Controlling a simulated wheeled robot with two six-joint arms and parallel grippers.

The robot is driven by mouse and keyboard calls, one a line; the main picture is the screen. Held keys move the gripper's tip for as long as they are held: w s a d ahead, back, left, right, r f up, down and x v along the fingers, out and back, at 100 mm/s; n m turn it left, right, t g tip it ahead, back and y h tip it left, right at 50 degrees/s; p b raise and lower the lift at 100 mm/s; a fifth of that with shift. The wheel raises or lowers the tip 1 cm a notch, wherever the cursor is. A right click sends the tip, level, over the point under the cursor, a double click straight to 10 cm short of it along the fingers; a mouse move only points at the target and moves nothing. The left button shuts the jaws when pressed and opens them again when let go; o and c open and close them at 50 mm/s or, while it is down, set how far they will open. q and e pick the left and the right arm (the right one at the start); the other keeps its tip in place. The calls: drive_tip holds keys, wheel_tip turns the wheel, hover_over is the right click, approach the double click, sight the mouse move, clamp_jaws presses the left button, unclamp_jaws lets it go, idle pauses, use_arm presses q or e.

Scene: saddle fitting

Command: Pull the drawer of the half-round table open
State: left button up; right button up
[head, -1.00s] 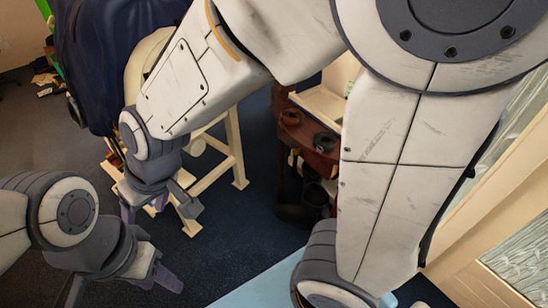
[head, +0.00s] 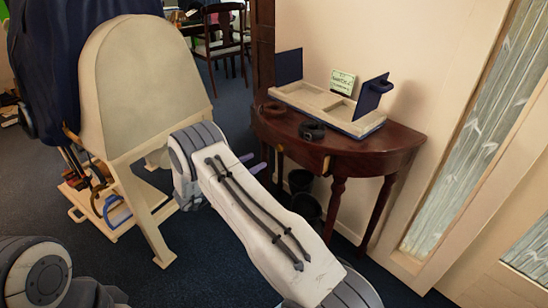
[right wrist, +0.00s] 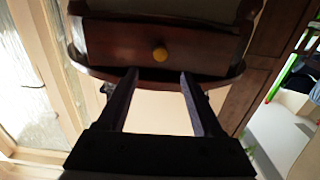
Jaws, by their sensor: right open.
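The half-round table (head: 390,150) is dark reddish wood and stands against the wall at the right of the head view. The knob also shows in the head view (head: 326,164), where the drawer looks shut. My right gripper (right wrist: 159,74) is open and empty, its two dark fingers pointing toward the drawer, one either side of the knob's line. In the head view my right gripper (head: 254,163) is mostly hidden behind its forearm. My left gripper is out of view.
On the tabletop stand an open-ended tray with blue end panels (head: 375,98), a green sign (head: 342,82) and dark rings (head: 312,130). Dark buckets (head: 303,185) stand beneath. A cream saddle stand (head: 140,85) is at the left, a glazed door (head: 450,150) at the right.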

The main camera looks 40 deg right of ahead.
sight(278, 149)
drive_tip(key=d, duration=0.6)
drive_tip(key=d+b, duration=0.1)
drive_tip(key=d, duration=0.2)
drive_tip(key=shift+w+d, duration=0.35)
drive_tip(key=shift+w, duration=0.05)
clamp_jaws()
idle(0.9)
